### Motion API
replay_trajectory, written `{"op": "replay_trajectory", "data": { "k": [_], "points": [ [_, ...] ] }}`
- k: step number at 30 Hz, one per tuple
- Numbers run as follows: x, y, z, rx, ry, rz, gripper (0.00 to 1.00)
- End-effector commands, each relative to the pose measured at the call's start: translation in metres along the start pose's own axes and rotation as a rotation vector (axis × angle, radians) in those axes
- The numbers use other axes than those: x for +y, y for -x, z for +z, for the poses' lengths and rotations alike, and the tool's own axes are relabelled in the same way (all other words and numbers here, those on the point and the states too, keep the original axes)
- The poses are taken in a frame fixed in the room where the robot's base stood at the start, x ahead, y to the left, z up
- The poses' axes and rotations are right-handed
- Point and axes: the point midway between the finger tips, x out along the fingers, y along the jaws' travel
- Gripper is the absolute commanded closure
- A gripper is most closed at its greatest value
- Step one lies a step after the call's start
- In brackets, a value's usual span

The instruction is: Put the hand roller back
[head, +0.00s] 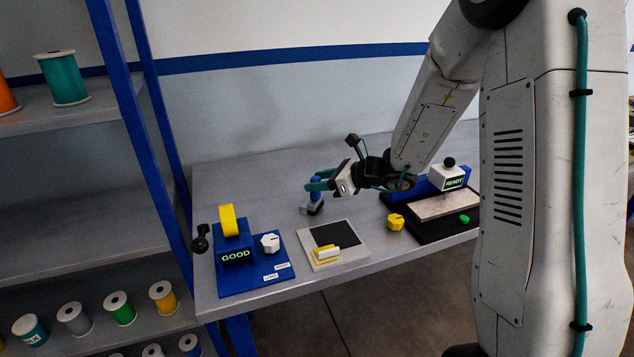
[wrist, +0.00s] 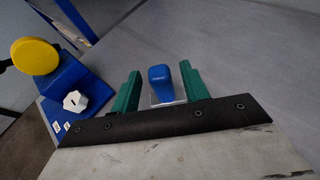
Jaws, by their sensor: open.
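The hand roller, with its blue handle (head: 315,188) and grey lower part, stands on the grey table toward the back. In the wrist view its blue handle (wrist: 160,78) shows between my green fingers, with a gap on each side. My gripper (head: 318,182) is open around or just behind the handle, and I cannot tell the exact depth. Part of the roller is hidden by the fingers and the dark gripper edge.
A blue stand (head: 236,262) reading GOOD, with a yellow disc and white knob, is on the left. A grey plate (head: 350,255) with a dark pad lies in the middle. A black tray (head: 425,231) and READY box (head: 453,181) are on the right. A spool shelf (head: 70,205) stands at left.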

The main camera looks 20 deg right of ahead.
Motion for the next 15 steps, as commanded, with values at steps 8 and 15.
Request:
{"op": "replay_trajectory", "data": {
  "k": [8, 15],
  "points": [
    [-0.001, 0.062, 0.001, -0.002, -0.001, -0.006, 0.55],
    [-0.001, 0.099, 0.000, 0.000, -0.001, -0.004, 0.55]
  ]
}}
